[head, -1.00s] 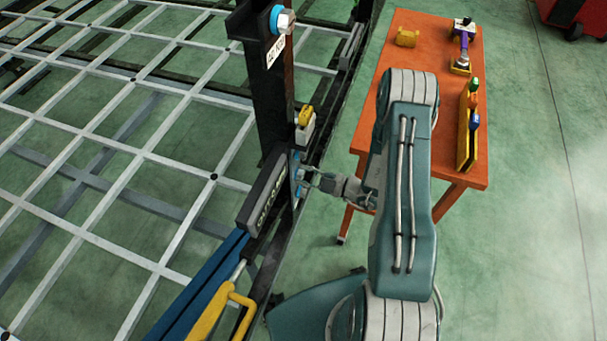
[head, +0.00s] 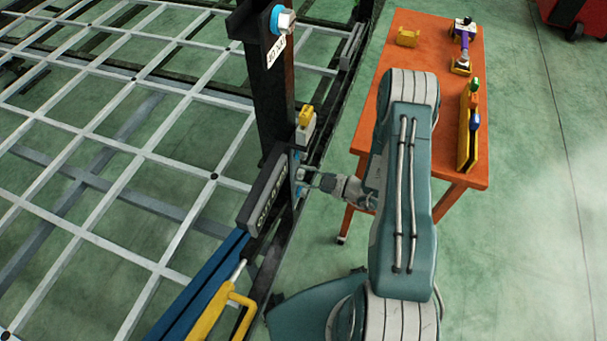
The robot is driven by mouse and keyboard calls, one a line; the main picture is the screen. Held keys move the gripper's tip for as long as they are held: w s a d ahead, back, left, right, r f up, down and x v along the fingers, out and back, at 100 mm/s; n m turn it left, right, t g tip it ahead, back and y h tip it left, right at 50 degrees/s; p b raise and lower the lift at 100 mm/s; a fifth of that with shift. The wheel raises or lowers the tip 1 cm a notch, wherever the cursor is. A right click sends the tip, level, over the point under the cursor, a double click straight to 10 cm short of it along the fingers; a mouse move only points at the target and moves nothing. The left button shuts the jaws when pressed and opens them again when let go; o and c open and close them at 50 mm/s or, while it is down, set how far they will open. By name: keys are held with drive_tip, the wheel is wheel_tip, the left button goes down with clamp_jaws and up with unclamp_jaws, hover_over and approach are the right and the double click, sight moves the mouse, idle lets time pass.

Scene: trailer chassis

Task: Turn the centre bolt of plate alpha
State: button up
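A small upright plate (head: 296,161) with blue marks at its top and bottom is fixed to the side of the dark chassis beam. I cannot read a name on it, so I cannot confirm it is plate alpha. My gripper (head: 305,178) points left at the middle of this plate, with its fingertips at or right against it. The centre bolt is small and mostly hidden by the fingers. I cannot tell whether the fingers are closed on the bolt or only around it.
A dark post (head: 270,90) with a large blue-collared bolt (head: 283,20) and a white tag rises behind the plate. A yellow-topped block (head: 305,118) sits beside it. An orange table (head: 430,50) with tools stands right. A yellow handle (head: 222,312) is at front left.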

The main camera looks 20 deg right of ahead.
drive_tip(key=shift+o, duration=0.9)
drive_tip(key=shift+d, duration=0.1)
drive_tip(key=v, duration=1.2)
